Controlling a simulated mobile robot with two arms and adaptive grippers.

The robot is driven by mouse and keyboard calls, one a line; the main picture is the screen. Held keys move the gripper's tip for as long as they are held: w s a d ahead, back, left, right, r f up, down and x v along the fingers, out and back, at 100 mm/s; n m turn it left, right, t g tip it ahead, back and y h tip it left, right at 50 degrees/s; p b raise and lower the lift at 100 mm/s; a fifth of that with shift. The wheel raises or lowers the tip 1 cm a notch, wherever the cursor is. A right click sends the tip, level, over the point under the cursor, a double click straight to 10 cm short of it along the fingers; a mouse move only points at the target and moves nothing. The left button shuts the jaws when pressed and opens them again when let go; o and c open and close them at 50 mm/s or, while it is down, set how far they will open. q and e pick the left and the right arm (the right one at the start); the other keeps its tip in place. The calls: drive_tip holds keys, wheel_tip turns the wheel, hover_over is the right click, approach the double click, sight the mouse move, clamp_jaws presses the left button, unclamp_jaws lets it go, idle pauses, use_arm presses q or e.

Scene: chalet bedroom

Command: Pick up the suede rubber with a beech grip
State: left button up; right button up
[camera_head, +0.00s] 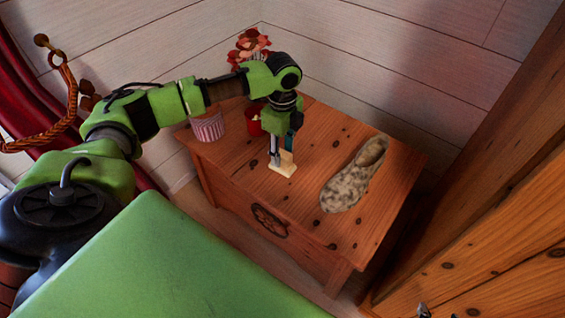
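A small pale cream block with an upright part, which looks like the suede rubber with a beech grip (283,168), is on the wooden chest top near its middle. My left gripper (281,151) points down right over it, with its fingers at the block's upright part. The fingers hide some of the block, and I cannot tell whether they are closed on it. Small dark grey tips at the bottom edge, right of centre, may belong to my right gripper; too little shows to tell its state.
A speckled shoe (352,178) lies right of the block on the chest (240,172). A striped pot (208,128), a red container (254,125) and reddish flowers (250,45) stand behind and left. A wooden wall or cabinet (500,240) bounds the right side.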

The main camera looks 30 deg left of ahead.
use_arm(q)
drive_tip(key=shift+f, duration=0.6)
clamp_jaws()
use_arm(e)
drive_tip(key=shift+w+a+r+t, duration=0.2)
drive_tip(key=shift+w+r+t, duration=0.1)
drive_tip(key=shift+w, duration=0.25)
drive_tip(key=shift+w+a+r+t, duration=0.2)
drive_tip(key=shift+w+r, duration=0.1)
drive_tip(key=shift+w, duration=0.25)
use_arm(q)
drive_tip(key=shift+r, duration=0.15)
use_arm(e)
drive_tip(key=shift+s, duration=0.1)
